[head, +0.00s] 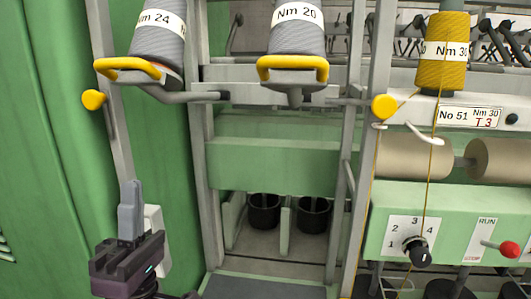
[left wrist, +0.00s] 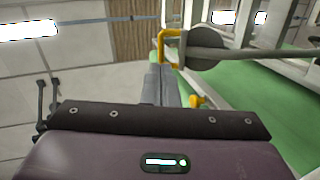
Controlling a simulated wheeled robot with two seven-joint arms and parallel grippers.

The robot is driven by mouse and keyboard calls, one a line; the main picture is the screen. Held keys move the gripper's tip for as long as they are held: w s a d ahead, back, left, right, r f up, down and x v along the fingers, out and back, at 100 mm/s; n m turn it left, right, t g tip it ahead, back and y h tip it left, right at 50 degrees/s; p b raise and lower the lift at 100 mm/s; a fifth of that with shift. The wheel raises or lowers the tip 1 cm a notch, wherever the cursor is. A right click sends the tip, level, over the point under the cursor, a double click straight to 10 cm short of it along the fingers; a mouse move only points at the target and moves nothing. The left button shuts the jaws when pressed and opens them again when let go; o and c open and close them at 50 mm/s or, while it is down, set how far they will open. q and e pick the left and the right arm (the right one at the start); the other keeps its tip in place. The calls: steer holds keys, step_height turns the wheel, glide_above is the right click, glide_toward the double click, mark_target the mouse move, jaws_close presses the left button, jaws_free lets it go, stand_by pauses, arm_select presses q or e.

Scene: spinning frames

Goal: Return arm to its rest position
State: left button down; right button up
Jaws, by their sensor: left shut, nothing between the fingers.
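My left gripper (head: 131,205) stands upright at the lower left of the head view, in front of the green cabinet and a grey post. Its grey fingers are together, with nothing between them. In the left wrist view the fingers (left wrist: 160,86) point away from the camera, and a yellow bracket (left wrist: 168,45) shows beyond their tips. My right gripper is in neither view.
A green cabinet (head: 40,150) fills the left. Grey yarn cones marked Nm 24 (head: 158,35) and Nm 20 (head: 297,25) sit on yellow-handled holders above. A yellow cone (head: 445,60) feeds thread past a dial panel (head: 411,239) at right. Two black cans (head: 264,211) stand low.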

arm_select(q)
steer(key=w+d+f+m+g+y, duration=0.1)
steer(key=w+f+m+g+y, duration=0.15)
steer(key=w+f+g, duration=0.35)
steer(key=w+f+m+g+y, duration=0.1)
steer(key=w+f+g+y, duration=0.25)
steer(key=f, duration=0.45)
step_height(320, 180, down, 15)
steer(key=s+m+g, duration=0.3)
steer(key=m+g, duration=0.1)
steer(key=g, duration=0.4)
steer(key=s+f+m+g+y, duration=0.2)
steer(key=s+f+m+g, duration=0.5)
steer(key=s+f+g, duration=0.55)
steer(key=s+f, duration=0.3)
steer(key=f, duration=1.3)
steer(key=s+f, duration=0.2)
steer(key=f, duration=1.4)
steer(key=s+a+f, duration=0.2)
steer(key=s+f, duration=0.6)
steer(key=s, duration=0.1)
steer(key=s+a+f, duration=0.2)
steer(key=s+f, duration=0.6)
steer(key=s, duration=0.2)
steer(key=shift+f+g, duration=0.25)
steer(key=shift+g, duration=0.15)
